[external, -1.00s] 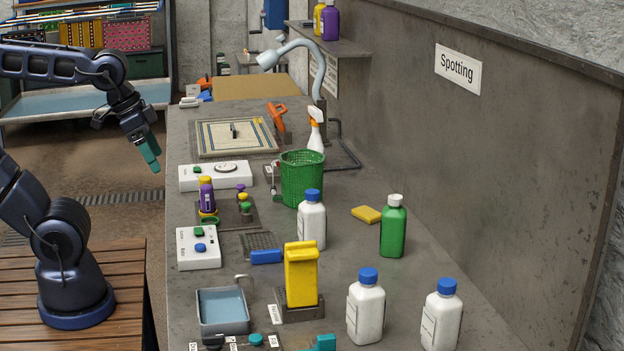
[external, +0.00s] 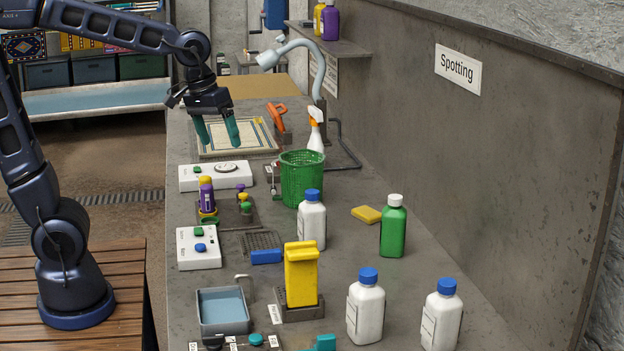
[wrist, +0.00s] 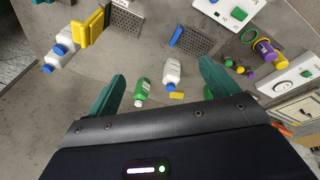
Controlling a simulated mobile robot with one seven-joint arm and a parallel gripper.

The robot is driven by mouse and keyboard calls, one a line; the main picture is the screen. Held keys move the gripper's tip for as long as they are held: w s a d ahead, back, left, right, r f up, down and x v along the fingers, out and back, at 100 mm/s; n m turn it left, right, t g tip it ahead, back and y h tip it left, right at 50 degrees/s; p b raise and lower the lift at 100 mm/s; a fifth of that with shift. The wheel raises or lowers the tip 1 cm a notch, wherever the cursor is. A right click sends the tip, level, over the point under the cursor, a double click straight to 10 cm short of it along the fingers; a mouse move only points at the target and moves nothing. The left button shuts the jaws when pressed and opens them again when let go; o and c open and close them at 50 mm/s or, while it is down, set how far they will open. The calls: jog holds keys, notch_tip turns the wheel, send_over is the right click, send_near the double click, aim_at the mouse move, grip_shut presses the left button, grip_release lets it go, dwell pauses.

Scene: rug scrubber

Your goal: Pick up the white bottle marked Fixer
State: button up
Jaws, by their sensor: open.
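Three white bottles with blue caps stand on the grey bench in the external view: one beside the green basket (external: 312,222), one near the front (external: 366,312) and one at front right (external: 441,318). Their label text is too small to read, so I cannot tell which is Fixer. In the wrist view one white bottle (wrist: 172,74) shows between my fingers' directions, and white bottles with blue caps (wrist: 62,58) are at upper left, overlapping. My gripper (external: 217,138) is open and empty, fingers down, above the far left of the bench, apart from all bottles.
A green basket (external: 302,180), a green bottle (external: 393,230), a yellow sponge (external: 366,214) and a yellow block-like holder (external: 301,275) stand among the bottles. A spray bottle (external: 316,135) and curved lamp are behind. The wall bounds the right side. Bench around the front bottles is fairly clear.

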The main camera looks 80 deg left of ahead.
jog(key=w+a+f+n+g, duration=0.1)
jog(key=w+a+f+n, duration=0.15)
jog(key=w, duration=0.35)
jog(key=w+a+f+n, duration=0.2)
jog(key=w+a+n, duration=0.15)
jog(key=w, duration=0.35)
jog(key=n+g, duration=0.2)
jog(key=n, duration=0.5)
send_near(313, 205)
jog(key=shift+s+a, duration=0.25)
jog(key=shift+a, duration=0.95)
jog(key=shift+w+a+f, duration=0.2)
jog(key=shift+f, duration=0.3)
notch_tip(313, 205, down, 5)
jog(key=shift+r, duration=0.1)
jog(key=shift+d+f, duration=0.25)
jog(key=shift+f, duration=1.05)
jog(key=shift+d+f, duration=0.2)
jog(key=shift+f, duration=1.15)
jog(key=c, duration=1.6)
jog(key=shift+c, duration=1.2)
jog(key=shift+w+r, duration=0.1)
jog(key=shift+r, duration=0.05)
